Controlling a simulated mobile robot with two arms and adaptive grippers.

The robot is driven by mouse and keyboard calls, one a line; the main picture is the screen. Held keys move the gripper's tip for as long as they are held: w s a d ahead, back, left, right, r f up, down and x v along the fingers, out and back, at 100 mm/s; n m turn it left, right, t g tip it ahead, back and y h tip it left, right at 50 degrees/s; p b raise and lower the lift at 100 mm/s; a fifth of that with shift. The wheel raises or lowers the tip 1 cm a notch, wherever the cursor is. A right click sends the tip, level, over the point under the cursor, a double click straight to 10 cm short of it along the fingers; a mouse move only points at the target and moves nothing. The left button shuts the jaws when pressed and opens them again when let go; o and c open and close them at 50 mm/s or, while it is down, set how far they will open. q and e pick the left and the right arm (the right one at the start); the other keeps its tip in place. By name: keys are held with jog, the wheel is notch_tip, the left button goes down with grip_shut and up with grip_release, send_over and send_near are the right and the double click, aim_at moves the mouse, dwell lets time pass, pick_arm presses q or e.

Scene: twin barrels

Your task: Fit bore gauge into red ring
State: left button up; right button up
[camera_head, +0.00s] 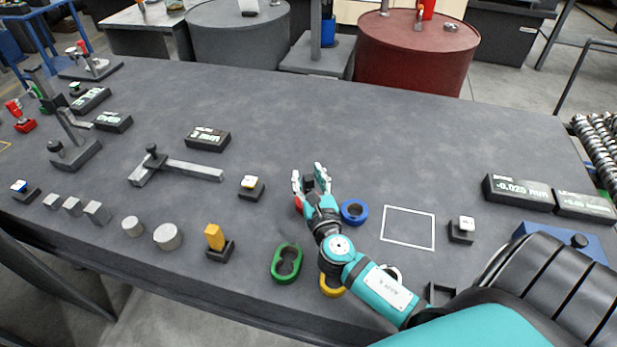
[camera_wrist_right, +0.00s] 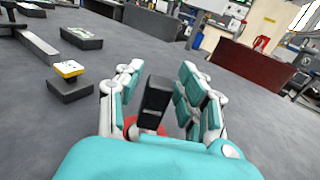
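My right gripper (camera_head: 311,176) is low over the middle of the table, in front of the blue ring's left side. Its fingers stand apart on either side of a dark upright block, probably the bore gauge (camera_wrist_right: 154,103), with narrow gaps showing. The red ring (camera_head: 299,203) shows only as a small red patch beside the gripper; red (camera_wrist_right: 133,122) also shows at the foot of the dark block in the right wrist view. The block appears to stand at or in the ring, but the hand hides how deep it sits. My left gripper is not in view.
A blue ring (camera_head: 354,212) lies just right of the hand. A green double ring (camera_head: 275,266) and a partly covered yellow ring (camera_head: 331,292) lie nearer. A small block with a yellow top (camera_head: 251,189) stands left. A white outlined square (camera_head: 408,228) is bare.

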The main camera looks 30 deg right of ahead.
jog(key=shift+o, duration=0.6)
jog(key=shift+f, duration=0.1)
jog(key=v, duration=1.2)
